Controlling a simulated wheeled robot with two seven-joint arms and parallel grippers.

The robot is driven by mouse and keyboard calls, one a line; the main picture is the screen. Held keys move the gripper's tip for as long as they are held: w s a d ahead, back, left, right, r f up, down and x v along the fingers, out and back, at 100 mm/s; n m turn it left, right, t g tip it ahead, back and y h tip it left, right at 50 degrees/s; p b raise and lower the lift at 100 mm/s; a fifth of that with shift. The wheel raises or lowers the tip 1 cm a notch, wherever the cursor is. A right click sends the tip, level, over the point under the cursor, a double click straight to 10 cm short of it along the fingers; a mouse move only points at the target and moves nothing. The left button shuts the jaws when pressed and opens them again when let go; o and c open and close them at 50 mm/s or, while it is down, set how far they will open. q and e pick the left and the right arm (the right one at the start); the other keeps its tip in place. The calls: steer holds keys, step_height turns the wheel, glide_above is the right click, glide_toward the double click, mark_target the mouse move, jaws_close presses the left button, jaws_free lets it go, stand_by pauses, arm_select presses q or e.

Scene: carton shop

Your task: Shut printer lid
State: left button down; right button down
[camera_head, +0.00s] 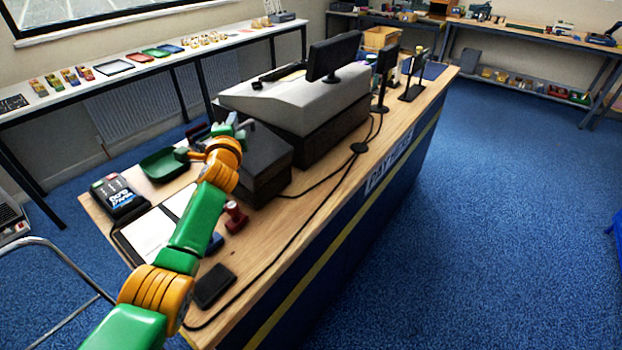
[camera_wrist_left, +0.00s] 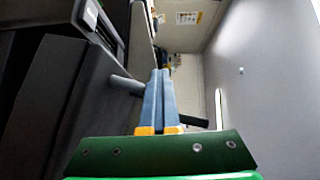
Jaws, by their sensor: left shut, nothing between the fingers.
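The printer (camera_head: 262,168) looks like a dark box on the wooden counter, beside the large grey-topped register unit. Its lid cannot be told apart clearly in the head view. My left gripper (camera_head: 238,128) is at the far-left top edge of this box, with my green and orange arm reaching over the counter from the left. In the left wrist view, my left fingers (camera_wrist_left: 161,98) are shut together and hold nothing. A dark grey panel (camera_wrist_left: 45,105), probably part of the printer, stands left of them. Whether the fingers touch it cannot be told. My right gripper does not show.
The register unit (camera_head: 300,97) with a monitor (camera_head: 334,55) stands behind the printer. A card terminal (camera_head: 119,196), a green tray (camera_head: 166,165), a red stamp (camera_head: 236,216) and a black pad (camera_head: 214,287) lie around my arm. Cables cross the counter's right side.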

arm_select(q)
steer(key=shift+w+a+f+n+g, duration=0.55)
steer(key=shift+a+f, duration=0.1)
steer(key=shift+f, duration=0.1)
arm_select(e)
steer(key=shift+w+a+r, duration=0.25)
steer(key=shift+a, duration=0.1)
